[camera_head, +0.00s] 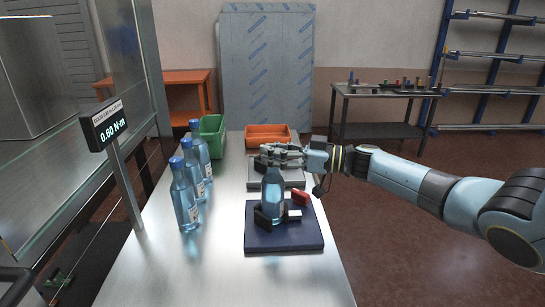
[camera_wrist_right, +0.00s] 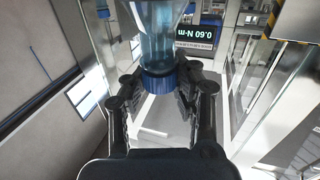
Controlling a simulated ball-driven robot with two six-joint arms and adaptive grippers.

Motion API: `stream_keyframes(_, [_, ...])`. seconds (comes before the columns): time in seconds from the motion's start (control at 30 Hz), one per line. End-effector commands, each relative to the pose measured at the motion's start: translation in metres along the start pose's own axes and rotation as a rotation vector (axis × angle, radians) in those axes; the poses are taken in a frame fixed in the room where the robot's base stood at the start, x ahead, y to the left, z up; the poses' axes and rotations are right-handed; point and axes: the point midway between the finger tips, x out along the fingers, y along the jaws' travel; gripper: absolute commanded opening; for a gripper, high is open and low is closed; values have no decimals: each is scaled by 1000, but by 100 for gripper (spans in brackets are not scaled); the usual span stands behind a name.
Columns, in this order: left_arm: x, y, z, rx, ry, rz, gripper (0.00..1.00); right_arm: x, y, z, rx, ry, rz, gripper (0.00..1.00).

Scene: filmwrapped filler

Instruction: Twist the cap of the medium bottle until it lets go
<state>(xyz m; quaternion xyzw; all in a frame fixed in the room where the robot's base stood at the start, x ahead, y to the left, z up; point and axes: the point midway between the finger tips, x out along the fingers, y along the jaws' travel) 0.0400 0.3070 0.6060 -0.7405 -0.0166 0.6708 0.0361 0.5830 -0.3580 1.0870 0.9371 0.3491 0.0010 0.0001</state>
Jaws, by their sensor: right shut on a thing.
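A clear blue bottle (camera_head: 273,198) stands upright in a dark clamp (camera_head: 263,216) on a navy base plate (camera_head: 285,242). My right gripper (camera_head: 270,160) reaches in from the right at the bottle's top and hides its cap in the head view. In the right wrist view, the blue cap (camera_wrist_right: 158,83) sits between the two dark fingers of my right gripper (camera_wrist_right: 158,92), which is shut on it. The cap is still at the bottle neck. A display (camera_head: 104,127) reads 0.60 N·m. My left gripper is not in view.
Three blue-capped bottles (camera_head: 185,205) stand in a row to the left. A green bin (camera_head: 212,135) and an orange tray (camera_head: 267,130) are at the back. The front of the steel table (camera_head: 215,275) is clear.

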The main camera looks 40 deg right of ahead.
Motion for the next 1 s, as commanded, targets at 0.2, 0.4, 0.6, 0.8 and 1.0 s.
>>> stream_keyframes(0.2, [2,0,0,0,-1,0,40,-2,1,2,0,-8,-12,0])
stream_keyframes(0.4, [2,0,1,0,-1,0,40,-2,1,2,0,-8,-11,0])
stream_keyframes(0.6, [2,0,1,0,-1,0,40,-2,0,2,0,-7,-11,40])
stream_keyframes(0.8, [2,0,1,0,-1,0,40,-1,0,1,0,-4,-12,53])
stream_keyframes(1.0, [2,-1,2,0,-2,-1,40,-3,0,1,0,-4,-12,53])
